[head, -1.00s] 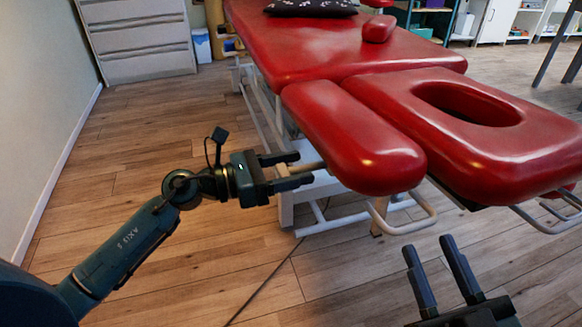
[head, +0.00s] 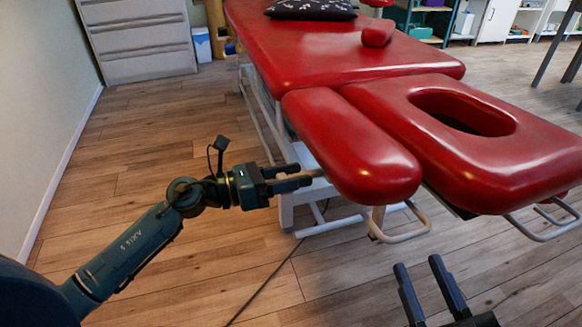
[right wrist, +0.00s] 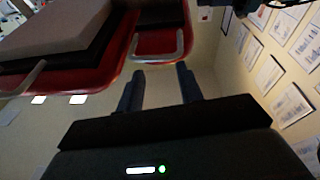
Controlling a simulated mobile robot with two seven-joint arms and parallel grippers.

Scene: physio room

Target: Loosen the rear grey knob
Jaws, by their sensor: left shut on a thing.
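The red treatment table (head: 350,55) has a padded red armrest (head: 352,150) at its near left side. My left gripper (head: 306,177) is at the left edge of this armrest, level with its underside. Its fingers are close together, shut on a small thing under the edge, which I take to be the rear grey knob. The knob is almost wholly hidden by the fingers and the armrest, so its turn cannot be read. My right gripper (head: 418,262) is open and empty, low in front of the table; it also shows in the right wrist view (right wrist: 160,70).
The red headrest with an oval hole (head: 540,165) lies right of the armrest. A white bent bar (head: 405,238) sticks out below the armrest. A grey drawer cabinet (head: 138,40) stands at the back left. A dark cable (head: 262,290) crosses the wooden floor, which is otherwise clear at left.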

